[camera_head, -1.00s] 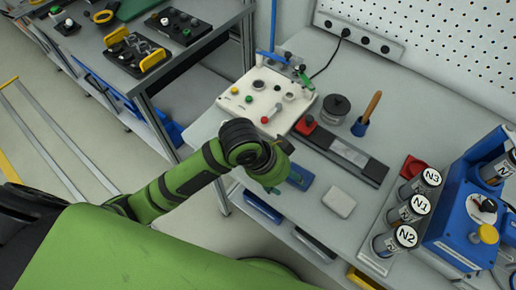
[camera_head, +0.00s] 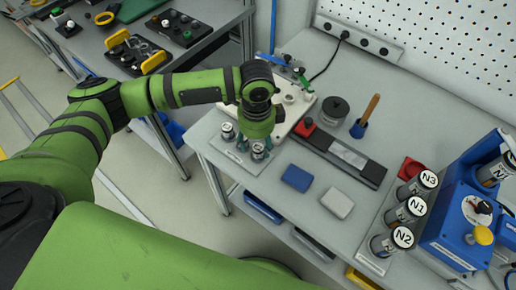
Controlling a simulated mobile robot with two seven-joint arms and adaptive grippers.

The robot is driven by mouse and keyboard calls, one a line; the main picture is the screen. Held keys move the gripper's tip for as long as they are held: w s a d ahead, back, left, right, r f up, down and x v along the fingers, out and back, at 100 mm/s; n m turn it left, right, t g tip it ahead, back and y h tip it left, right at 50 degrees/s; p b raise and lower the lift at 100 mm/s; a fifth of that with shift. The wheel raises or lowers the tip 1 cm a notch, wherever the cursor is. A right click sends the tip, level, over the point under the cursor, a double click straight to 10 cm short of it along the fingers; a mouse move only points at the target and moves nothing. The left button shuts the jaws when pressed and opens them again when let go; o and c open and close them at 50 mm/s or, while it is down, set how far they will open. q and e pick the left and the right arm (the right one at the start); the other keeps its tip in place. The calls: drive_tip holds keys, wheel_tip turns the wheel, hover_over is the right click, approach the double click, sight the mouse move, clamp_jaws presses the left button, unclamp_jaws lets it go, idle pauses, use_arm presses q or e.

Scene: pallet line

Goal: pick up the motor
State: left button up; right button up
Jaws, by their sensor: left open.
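Two small silver motors with white labelled tops stand upright on a flat grey tray (camera_head: 232,156) at the bench's left front corner. One motor (camera_head: 228,131) is at the tray's back left; the other motor (camera_head: 259,152) is at its front right. My left gripper (camera_head: 256,143) points down over the tray, open, its teal fingertips near the front right motor. The gripper partly hides the space between, and I cannot tell whether it touches the motor. My right gripper is not in view.
Behind my gripper is a white control panel (camera_head: 300,112). A blue block (camera_head: 296,178) and a white block (camera_head: 337,203) lie to the right. Larger cylinders marked N1 (camera_head: 408,208), N2 (camera_head: 392,241) and N3 (camera_head: 418,186) stand near a blue machine (camera_head: 462,225).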

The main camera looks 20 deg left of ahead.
sight(257, 148)
use_arm(q)
drive_tip(key=shift+f, duration=1.65)
drive_tip(key=shift+c, duration=0.4)
clamp_jaws()
drive_tip(key=shift+w+r, duration=0.1)
drive_tip(key=shift+r, duration=0.1)
